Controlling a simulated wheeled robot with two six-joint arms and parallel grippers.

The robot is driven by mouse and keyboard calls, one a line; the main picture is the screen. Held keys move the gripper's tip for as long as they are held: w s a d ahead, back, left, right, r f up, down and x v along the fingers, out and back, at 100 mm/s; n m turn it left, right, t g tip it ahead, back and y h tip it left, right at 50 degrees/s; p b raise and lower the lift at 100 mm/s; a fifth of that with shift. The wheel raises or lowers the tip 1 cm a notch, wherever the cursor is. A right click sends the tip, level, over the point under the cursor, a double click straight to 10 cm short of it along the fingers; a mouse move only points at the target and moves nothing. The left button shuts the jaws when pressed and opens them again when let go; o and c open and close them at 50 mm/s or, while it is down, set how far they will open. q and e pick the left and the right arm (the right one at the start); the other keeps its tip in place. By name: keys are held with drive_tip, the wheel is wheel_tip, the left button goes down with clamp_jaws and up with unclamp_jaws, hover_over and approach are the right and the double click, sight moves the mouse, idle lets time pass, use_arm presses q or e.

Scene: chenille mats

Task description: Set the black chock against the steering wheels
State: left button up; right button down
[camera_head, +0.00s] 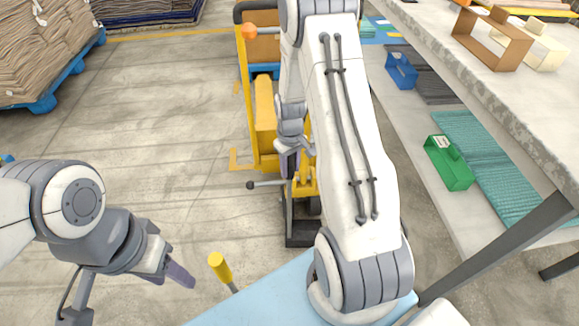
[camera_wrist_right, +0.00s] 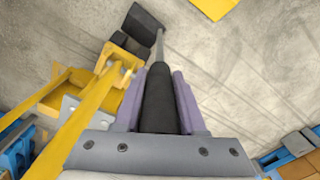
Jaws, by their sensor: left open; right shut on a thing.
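The black chock (camera_head: 303,235) rests low at the foot of a grey rod (camera_head: 289,207). It also shows in the right wrist view (camera_wrist_right: 140,20). My right gripper (camera_head: 289,160) is shut on the rod's black handle (camera_wrist_right: 159,98), which sits between its purple fingers. The dark steering wheels (camera_head: 314,205) are under the yellow truck (camera_head: 264,120), just beyond the chock; my right arm partly hides them. In the right wrist view they (camera_wrist_right: 128,45) lie close beside the chock; I cannot tell whether they touch. My left gripper (camera_head: 178,274) is open and empty at lower left.
A light blue surface (camera_head: 245,300) with a yellow-handled tool (camera_head: 219,266) is in front. Shelving on the right holds a green holder (camera_head: 448,162), a blue holder (camera_head: 400,71) and teal mats (camera_head: 490,165). Stacked mats on a blue pallet (camera_head: 60,80) stand far left. The floor between is clear.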

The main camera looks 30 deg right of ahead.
drive_tip(key=shift+f, duration=0.2)
idle(0.3)
drive_tip(key=shift+c, duration=2)
unclamp_jaws()
drive_tip(key=shift+s+f, duration=0.1)
wheel_tip(320, 180, up, 11)
drive_tip(key=p, duration=0.3)
drive_tip(key=shift+f, duration=0.2)
drive_tip(key=shift+a, duration=0.1)
